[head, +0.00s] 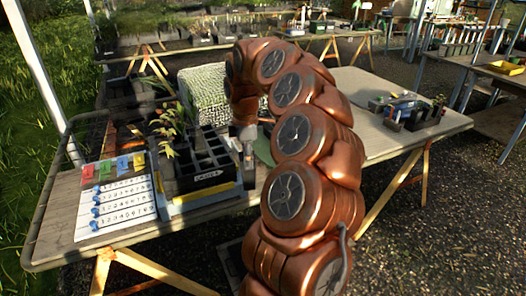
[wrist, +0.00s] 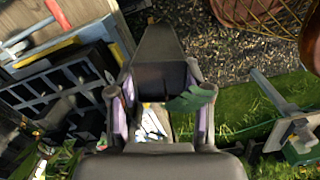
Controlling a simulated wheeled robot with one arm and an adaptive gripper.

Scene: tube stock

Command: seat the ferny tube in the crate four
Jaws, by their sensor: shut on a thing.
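The black crate (head: 203,182) stands on the near table, its front label only partly readable. It has square cells, several of them empty, and leafy plants (head: 172,130) rise at its back left. In the wrist view the crate's cells (wrist: 62,88) show at the left. My gripper (head: 248,135) is at the crate's right side in the head view. In the wrist view my gripper (wrist: 160,112) is shut on a dark tapered tube (wrist: 160,62). A dark green leaf (wrist: 190,98) sticks out of it to the right. Whether its foliage is ferny cannot be told.
A white number board (head: 115,208) with blue pegs and coloured tags (head: 105,170) lies left of the crate. A pale textured block (head: 203,88) stands behind. A tray with small items (head: 408,110) is at the table's right, with bare tabletop (head: 365,140) before it.

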